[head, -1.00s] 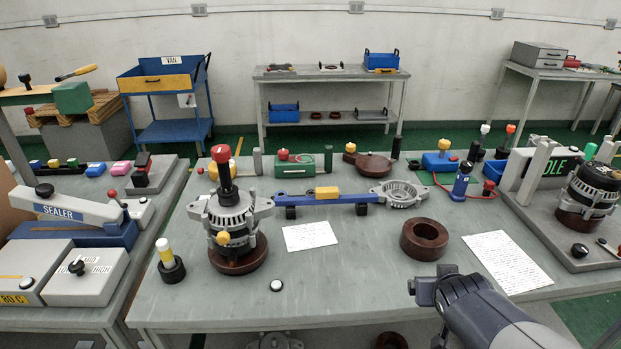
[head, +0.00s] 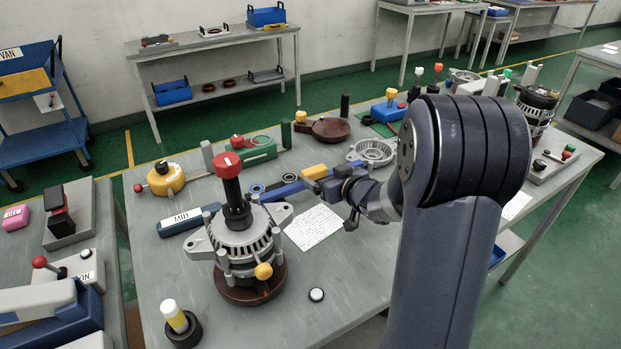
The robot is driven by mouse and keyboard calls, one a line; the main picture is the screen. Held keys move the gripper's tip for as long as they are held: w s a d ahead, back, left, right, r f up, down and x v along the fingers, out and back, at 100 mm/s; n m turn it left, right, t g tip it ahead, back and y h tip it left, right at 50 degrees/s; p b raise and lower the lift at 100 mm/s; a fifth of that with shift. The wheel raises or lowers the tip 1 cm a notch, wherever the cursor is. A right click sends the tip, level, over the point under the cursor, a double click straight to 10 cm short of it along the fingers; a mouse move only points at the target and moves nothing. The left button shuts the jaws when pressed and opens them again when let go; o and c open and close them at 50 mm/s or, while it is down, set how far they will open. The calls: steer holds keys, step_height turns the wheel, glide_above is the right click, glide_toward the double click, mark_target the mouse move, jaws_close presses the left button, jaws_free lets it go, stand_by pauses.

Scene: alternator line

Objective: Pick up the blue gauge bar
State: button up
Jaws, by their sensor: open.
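The blue gauge bar (head: 283,191) lies across the workbench behind the alternator, with a yellow block (head: 315,172) on its middle. Its right part is hidden behind my gripper and arm. My gripper (head: 343,201) is open and points left. In the picture its jaws overlap the bar just right of the yellow block. I cannot tell how high they are above the bar or whether they touch it.
The alternator (head: 243,240) with a red-topped black post stands left of my gripper. A dark blue bar marked MID (head: 188,221) lies behind it. A white sheet (head: 314,228) lies in front of the gauge bar. A grey ring housing (head: 372,152) stands behind my gripper.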

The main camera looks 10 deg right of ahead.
mark_target(317, 171)
steer(key=x, duration=0.7)
steer(key=shift+a, duration=0.4)
steer(key=c, duration=1.3)
steer(key=shift+r, duration=0.15)
steer(key=shift+c, duration=0.4)
